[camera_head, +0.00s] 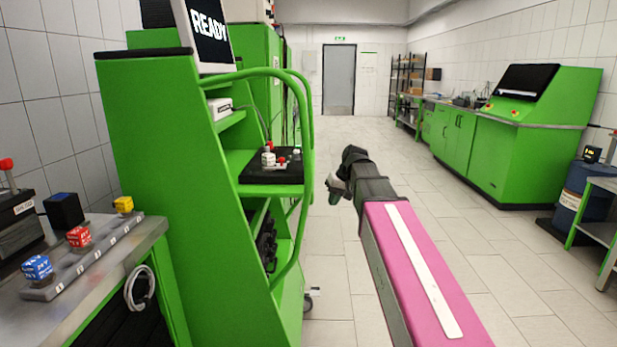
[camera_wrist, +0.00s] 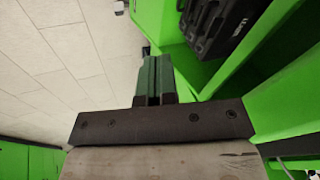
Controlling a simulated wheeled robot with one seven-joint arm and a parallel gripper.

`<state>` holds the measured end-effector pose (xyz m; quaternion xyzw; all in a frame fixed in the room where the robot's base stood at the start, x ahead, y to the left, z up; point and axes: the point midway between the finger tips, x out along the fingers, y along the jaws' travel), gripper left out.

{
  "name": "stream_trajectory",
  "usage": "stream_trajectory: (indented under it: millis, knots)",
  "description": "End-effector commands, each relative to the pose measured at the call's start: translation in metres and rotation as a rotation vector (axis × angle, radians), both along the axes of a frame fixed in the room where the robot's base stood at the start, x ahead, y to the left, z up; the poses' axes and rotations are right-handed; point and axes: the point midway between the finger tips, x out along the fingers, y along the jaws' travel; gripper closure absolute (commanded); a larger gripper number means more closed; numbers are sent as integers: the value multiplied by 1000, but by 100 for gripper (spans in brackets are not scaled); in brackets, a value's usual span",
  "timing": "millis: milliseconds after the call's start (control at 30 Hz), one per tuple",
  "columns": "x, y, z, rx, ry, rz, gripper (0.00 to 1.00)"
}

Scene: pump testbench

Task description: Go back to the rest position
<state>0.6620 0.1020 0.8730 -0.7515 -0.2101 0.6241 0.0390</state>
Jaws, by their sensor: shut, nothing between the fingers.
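My gripper (camera_head: 336,190) is at the end of my pink and grey arm, held in the air over the aisle, to the right of the green test bench. In the wrist view my gripper (camera_wrist: 157,62) has its two green fingers together with nothing between them. The green test bench (camera_head: 160,150) stands left of the arm, with a screen (camera_head: 208,36) reading READY on top. Its black shelf (camera_head: 270,168) bears a small white and red fitting (camera_head: 268,156). The gripper is apart from the bench in the head view.
A curved green rail (camera_head: 309,150) bounds the bench's right side. A black case (camera_wrist: 222,28) sits on its lower shelf. A side table (camera_head: 110,262) at left bears coloured cubes. A green console (camera_head: 530,140) and blue barrel (camera_head: 580,195) stand at right. The tiled aisle is clear.

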Motion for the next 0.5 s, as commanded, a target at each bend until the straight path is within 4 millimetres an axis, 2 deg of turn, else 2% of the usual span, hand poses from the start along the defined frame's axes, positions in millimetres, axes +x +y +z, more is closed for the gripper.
stream_trajectory:
  millis: [33,100,267,500]
  knots:
    - [-10,-6,-23,-17,15,-19,100]
    - [-19,-13,-49,-40,30,-45,100]
    - [-42,-31,-106,-98,64,-97,100]
    - [-86,-57,-184,-187,109,-164,100]
